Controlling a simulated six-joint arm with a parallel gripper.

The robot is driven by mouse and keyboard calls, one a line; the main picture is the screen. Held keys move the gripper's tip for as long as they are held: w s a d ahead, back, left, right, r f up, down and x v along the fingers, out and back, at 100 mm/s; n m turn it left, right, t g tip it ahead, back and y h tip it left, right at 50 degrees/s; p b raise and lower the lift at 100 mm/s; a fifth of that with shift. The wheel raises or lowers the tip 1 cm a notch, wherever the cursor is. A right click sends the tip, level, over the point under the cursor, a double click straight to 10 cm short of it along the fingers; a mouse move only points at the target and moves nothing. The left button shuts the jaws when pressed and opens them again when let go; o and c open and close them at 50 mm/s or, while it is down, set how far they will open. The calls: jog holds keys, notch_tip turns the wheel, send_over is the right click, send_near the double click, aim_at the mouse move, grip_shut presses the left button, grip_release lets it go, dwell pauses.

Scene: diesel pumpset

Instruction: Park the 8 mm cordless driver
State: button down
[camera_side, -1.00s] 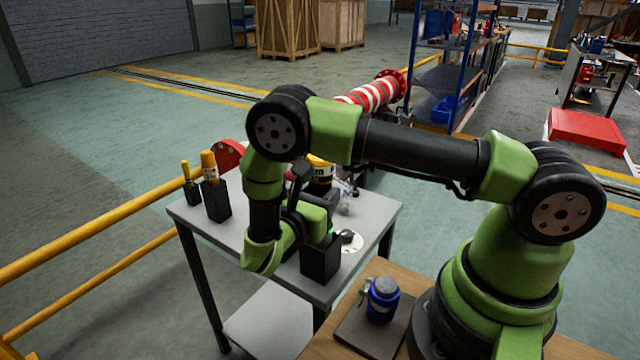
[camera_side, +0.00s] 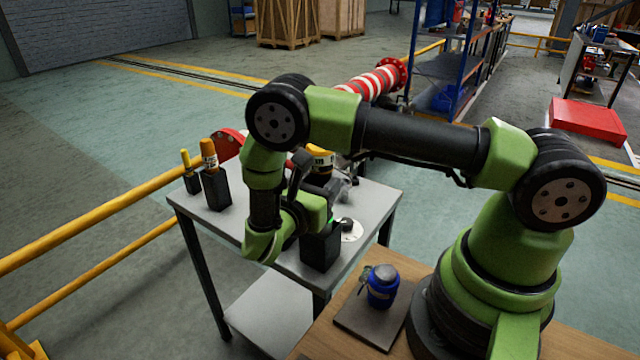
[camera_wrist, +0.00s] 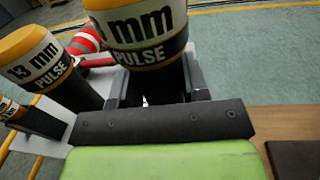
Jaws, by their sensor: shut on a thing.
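My gripper (camera_wrist: 150,90) is shut on a yellow-and-black driver (camera_wrist: 137,22). Its label reads "mm PULSE", with the digit in front partly cut off. The driver also shows in the side view, its yellow top (camera_side: 321,154) upright beyond my wrist. My gripper and wrist hide its lower part. A black holster (camera_side: 322,249) stands close by at the table's near edge, with a small green light near its top. I cannot tell whether the driver touches this holster.
An orange-topped driver (camera_side: 209,152) stands in a black holster (camera_side: 216,190) at the table's left, beside a smaller yellow tool (camera_side: 186,160). A driver labelled 13 mm (camera_wrist: 38,62) shows in the wrist view. A blue jar (camera_side: 382,288) stands on the near bench. A yellow rail (camera_side: 110,228) runs along the left.

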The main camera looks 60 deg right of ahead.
jog(key=shift+f, duration=0.95)
dwell(0.3)
jog(key=c, duration=0.5)
grip_release()
jog(key=shift+c, duration=0.2)
jog(key=a, duration=1)
jog(key=shift+s, duration=0.45)
